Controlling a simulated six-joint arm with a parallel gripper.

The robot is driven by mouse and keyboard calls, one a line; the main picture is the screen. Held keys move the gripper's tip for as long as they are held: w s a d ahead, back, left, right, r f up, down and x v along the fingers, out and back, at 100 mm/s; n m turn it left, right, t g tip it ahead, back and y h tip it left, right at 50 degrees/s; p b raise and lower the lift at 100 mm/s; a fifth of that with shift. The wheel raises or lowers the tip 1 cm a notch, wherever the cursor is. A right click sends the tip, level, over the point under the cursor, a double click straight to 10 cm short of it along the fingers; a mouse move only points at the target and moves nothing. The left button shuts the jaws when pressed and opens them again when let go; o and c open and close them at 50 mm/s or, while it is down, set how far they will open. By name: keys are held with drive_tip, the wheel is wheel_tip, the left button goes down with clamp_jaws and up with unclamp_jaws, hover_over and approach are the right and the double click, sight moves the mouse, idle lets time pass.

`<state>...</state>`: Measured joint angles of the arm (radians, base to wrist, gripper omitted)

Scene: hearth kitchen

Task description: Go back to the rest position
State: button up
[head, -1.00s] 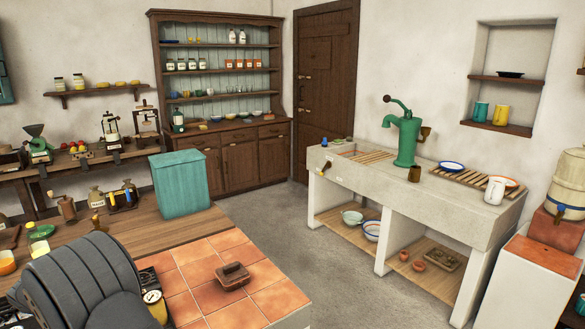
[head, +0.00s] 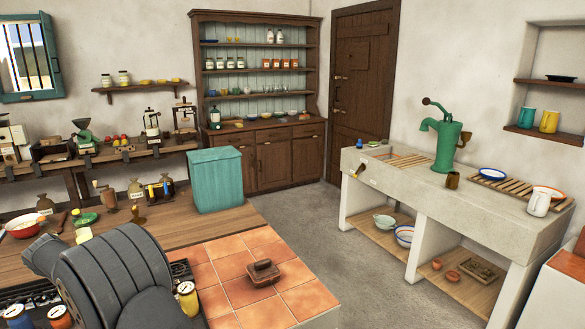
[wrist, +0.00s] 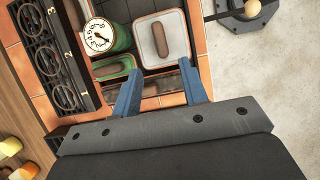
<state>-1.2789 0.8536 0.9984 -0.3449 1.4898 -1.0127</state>
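My gripper (wrist: 160,66) shows in the wrist view, with its two blue fingers spread apart and nothing between them. It hangs above an orange-tiled surface, pointing toward a light-rimmed lidded container with a brown handle (wrist: 162,38) and a green item with a round white dial (wrist: 98,35). I cannot tell its height above them. In the head view my dark grey arm link fills the lower left, and the fingers are not visible there. The task names no other object.
A tiled counter top (head: 225,272) carries a brown-handled item (head: 263,272). A teal box (head: 215,180) stands on the wooden counter behind it. A stone sink unit (head: 440,195) with a green pump (head: 446,145) is at right. Open floor (head: 325,220) lies between.

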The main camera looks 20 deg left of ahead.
drive_tip(key=x, duration=1.1)
drive_tip(key=shift+d+f, duration=0.1)
drive_tip(key=shift+f, duration=0.05)
wheel_tip(320, 180, up, 5)
drive_tip(key=shift+w+d+r, duration=0.1)
drive_tip(key=shift+w+d, duration=0.05)
drive_tip(key=w+d+r, duration=0.6)
drive_tip(key=d, duration=0.4)
drive_tip(key=w+d+m+g, duration=0.2)
drive_tip(key=w+d+m, duration=0.4)
drive_tip(key=d, duration=0.5)
drive_tip(key=w+d+f+m+g, duration=0.1)
drive_tip(key=w+d+m, duration=0.5)
drive_tip(key=d, duration=0.6)
drive_tip(key=w+d+f+m+g, duration=0.1)
drive_tip(key=w+d+m+g, duration=0.2)
drive_tip(key=w+d+m, duration=0.3)
drive_tip(key=w+d, duration=0.3)
drive_tip(key=d, duration=0.2)
drive_tip(key=shift+w+d+f+g, duration=0.15)
drive_tip(key=shift+w+g, duration=0.05)
drive_tip(key=shift+g, duration=0.1)
